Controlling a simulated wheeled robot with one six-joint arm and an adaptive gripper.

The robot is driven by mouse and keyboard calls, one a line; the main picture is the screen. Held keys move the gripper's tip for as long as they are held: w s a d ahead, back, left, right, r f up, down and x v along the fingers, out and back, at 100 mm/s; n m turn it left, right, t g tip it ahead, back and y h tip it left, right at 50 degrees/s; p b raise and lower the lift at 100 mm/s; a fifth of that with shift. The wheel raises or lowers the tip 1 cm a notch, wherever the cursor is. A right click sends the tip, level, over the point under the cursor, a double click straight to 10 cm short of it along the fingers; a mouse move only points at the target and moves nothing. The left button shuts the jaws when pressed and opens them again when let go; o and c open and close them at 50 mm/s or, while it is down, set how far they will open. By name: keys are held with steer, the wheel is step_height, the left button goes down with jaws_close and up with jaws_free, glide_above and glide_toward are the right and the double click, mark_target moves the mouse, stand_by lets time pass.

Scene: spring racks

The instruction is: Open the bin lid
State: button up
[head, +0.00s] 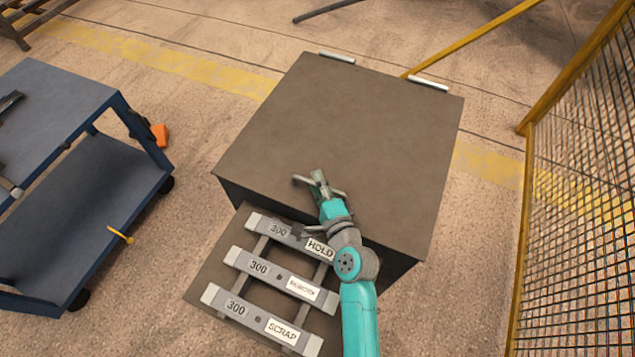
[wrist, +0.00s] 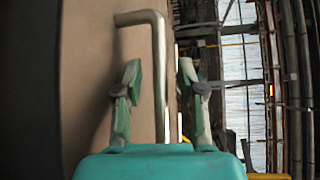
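The bin (head: 340,120) is a large brown-grey box with a flat lid, which looks closed, in the middle of the head view. A bent metal bar handle (wrist: 159,60) stands off a brown surface in the wrist view. My gripper (head: 318,180) is over the front part of the lid in the head view. In the wrist view my gripper (wrist: 159,85) has its two green fingers apart, with the handle bar running between them. Gaps show between the bar and both fingers.
Two pale hinges (head: 428,84) lie along the lid's far edge. A rack with labelled bars (head: 270,285) stands in front of the bin. A blue cart (head: 90,220) is at left, and a yellow-framed mesh fence (head: 580,190) at right.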

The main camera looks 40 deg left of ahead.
steer(key=shift+a+f, duration=0.1)
steer(key=shift+a, duration=0.05)
jaws_close()
steer(key=shift+w, duration=0.1)
